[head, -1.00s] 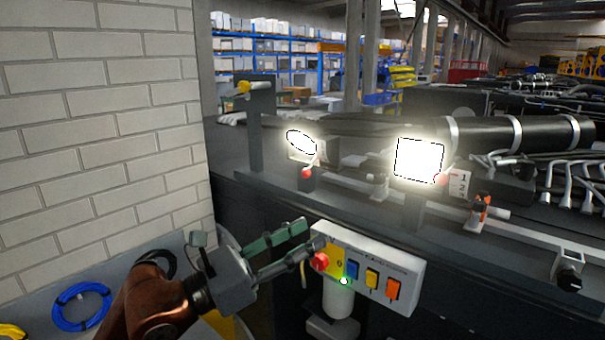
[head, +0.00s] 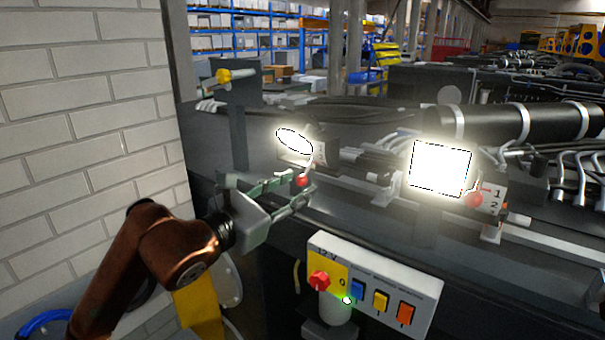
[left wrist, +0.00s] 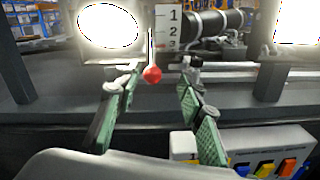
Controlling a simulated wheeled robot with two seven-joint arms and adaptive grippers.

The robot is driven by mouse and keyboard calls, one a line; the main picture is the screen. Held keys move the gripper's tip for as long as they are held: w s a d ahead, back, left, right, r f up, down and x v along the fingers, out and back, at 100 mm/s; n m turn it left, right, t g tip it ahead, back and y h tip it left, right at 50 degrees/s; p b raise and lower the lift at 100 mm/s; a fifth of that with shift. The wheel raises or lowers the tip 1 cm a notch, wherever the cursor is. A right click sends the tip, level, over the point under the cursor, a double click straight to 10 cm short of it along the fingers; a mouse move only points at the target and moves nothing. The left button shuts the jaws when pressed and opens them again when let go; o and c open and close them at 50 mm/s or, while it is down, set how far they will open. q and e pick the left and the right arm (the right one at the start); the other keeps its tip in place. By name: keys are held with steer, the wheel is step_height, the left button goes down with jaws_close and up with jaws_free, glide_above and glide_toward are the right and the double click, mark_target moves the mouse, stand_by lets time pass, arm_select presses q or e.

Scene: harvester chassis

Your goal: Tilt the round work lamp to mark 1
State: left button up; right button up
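The round work lamp (head: 295,141) glows on the rail; it also shows in the left wrist view (left wrist: 108,27). Its lever ends in a red knob (head: 303,182), which hangs low in the left wrist view (left wrist: 152,74). Beside the lever a white mark plate (left wrist: 171,27) shows 1, 2 and 3 from top to bottom. My left gripper (left wrist: 162,68) is open, with green-padded fingers on either side of the knob. I cannot tell whether either finger touches it. In the head view, my left gripper (head: 298,188) is at the knob. My right gripper is out of view.
A lit square lamp (head: 440,167) with its own red knob (head: 473,200) stands to the right. A control box (head: 375,283) with a red rotary knob and coloured switches is below. A dark post (head: 236,125) with a yellow-tipped part stands left, near the brick wall (head: 80,120).

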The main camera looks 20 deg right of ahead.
mark_target(297, 184)
arm_select(q)
steer(key=p+x, duration=0.1)
steer(key=x, duration=0.1)
steer(key=shift+w+d, duration=0.1)
steer(key=shift+w, duration=0.25)
steer(key=shift+w+d+f, duration=0.1)
steer(key=shift+w+f, duration=0.05)
steer(key=shift+w, duration=0.25)
steer(key=shift+w+d+f, duration=0.1)
steer(key=shift+w+f, duration=0.05)
steer(key=shift+w, duration=0.25)
steer(key=shift+s+d, duration=0.15)
steer(key=shift+d, duration=0.05)
steer(key=shift+s+r, duration=0.1)
steer(key=shift+s, duration=0.1)
steer(key=shift+w, duration=0.4)
steer(key=c, duration=0.5)
steer(key=shift+s, duration=0.2)
steer(key=c, duration=0.3)
jaws_close()
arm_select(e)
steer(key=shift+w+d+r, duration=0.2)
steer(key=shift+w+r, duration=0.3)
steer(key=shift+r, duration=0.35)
